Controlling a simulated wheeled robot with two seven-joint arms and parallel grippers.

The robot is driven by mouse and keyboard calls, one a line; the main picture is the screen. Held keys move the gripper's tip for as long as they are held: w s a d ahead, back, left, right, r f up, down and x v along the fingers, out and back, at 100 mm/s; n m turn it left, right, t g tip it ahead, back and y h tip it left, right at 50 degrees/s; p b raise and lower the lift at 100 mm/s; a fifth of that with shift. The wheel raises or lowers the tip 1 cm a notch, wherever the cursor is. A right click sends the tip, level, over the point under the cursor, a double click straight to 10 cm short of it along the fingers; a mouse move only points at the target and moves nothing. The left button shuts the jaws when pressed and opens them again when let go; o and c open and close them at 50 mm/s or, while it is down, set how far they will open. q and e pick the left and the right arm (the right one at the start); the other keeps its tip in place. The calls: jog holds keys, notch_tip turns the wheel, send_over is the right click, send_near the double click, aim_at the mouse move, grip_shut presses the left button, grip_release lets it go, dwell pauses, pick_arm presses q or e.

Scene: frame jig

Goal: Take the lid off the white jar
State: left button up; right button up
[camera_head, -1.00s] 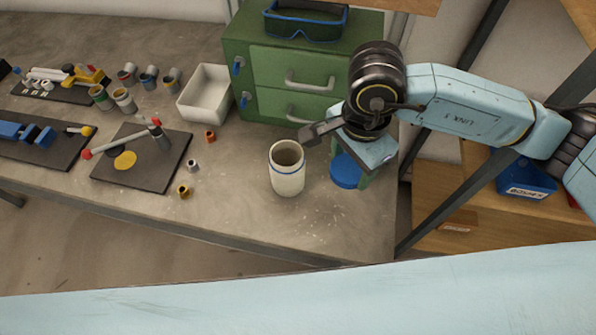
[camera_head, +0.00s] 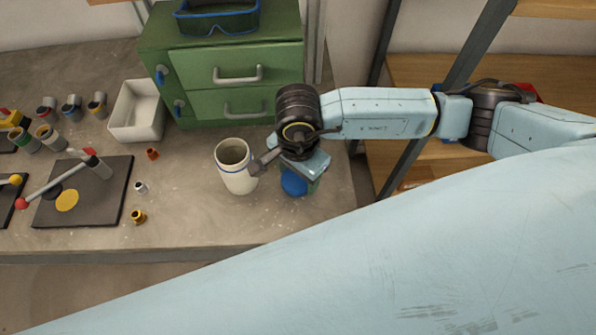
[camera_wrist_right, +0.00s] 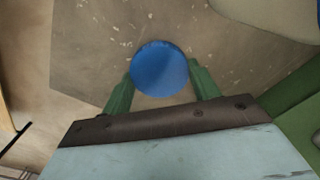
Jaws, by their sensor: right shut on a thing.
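The white jar (camera_head: 237,179) stands upright on the bench with its mouth open and a thin blue line below its rim. Its blue lid (camera_head: 294,184) is off, just right of the jar in the head view. My right gripper (camera_head: 300,178) is shut on the lid. In the right wrist view the round blue lid (camera_wrist_right: 160,68) sits between the green fingertips (camera_wrist_right: 160,82), and part of the jar (camera_wrist_right: 275,12) shows at top right. I cannot tell whether the lid touches the bench. My left gripper is not in view.
A green drawer cabinet (camera_head: 195,100) with blue goggles (camera_head: 217,17) on top stands behind the jar. A white bin (camera_head: 137,112) is left of it. A dark mat (camera_head: 110,195) and small coloured pieces lie further left. The bench in front of the jar is clear.

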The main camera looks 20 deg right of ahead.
aim_at(298, 178)
jog(key=o, duration=0.6)
jog(key=shift+f, duration=0.15)
jog(key=o, duration=0.5)
jog(key=shift+r, duration=0.5)
notch_tip(298, 178, up, 11)
jog(key=shift+r, duration=0.2)
